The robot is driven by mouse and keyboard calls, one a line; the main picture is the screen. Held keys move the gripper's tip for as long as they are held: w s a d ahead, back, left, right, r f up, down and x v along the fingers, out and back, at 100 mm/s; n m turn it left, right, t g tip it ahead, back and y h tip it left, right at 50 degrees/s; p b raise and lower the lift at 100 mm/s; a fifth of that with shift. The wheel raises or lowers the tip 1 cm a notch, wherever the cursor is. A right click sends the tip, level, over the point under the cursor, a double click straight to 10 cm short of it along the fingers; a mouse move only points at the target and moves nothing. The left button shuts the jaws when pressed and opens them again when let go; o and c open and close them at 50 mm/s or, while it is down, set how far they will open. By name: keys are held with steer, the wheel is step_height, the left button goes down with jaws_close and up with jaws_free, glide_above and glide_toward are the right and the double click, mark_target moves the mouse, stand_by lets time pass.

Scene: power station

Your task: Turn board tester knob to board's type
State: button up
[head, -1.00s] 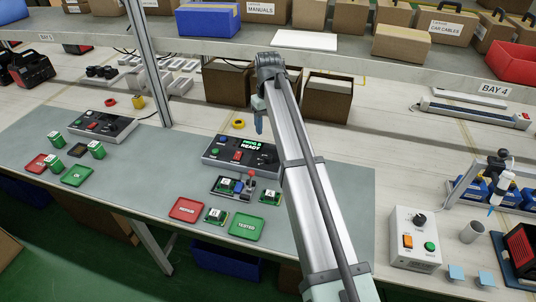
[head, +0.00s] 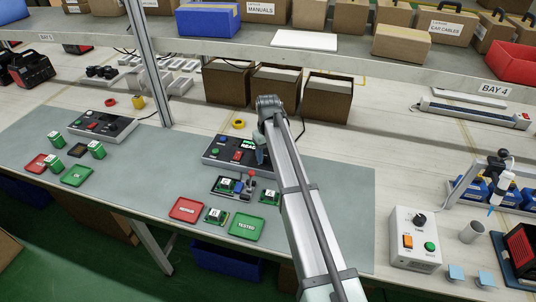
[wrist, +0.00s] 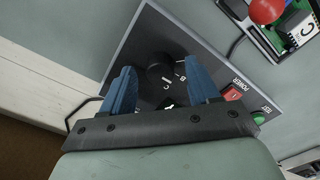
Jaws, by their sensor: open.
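The board tester (head: 215,157) is a dark grey box on the mat; its green display is partly hidden by my arm. In the wrist view its panel (wrist: 135,50) shows a round black knob (wrist: 160,72) with white letters by it, a B readable. I cannot tell where the knob points. My gripper (wrist: 158,68) is open, its blue fingers on either side of the knob; contact is not clear. In the head view my gripper (head: 260,155) is over the tester's right part. A green board (wrist: 300,30) marked C sits in the fixture by a red-balled lever (wrist: 267,10).
A red tray (head: 187,209) and a green tray (head: 246,227) lie in front, with loose boards (head: 215,215) nearby. A second tester (head: 102,125) stands left. A post (head: 148,60) and shelf boxes (head: 303,95) stand behind. The mat's right side is clear.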

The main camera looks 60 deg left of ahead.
steer(key=shift+f, duration=0.2)
steer(key=shift+c, duration=0.3)
steer(key=c, duration=1)
steer(key=shift+o, duration=0.2)
steer(key=shift+m, duration=0.3)
steer(key=m, duration=0.4)
steer(key=shift+m, duration=2.2)
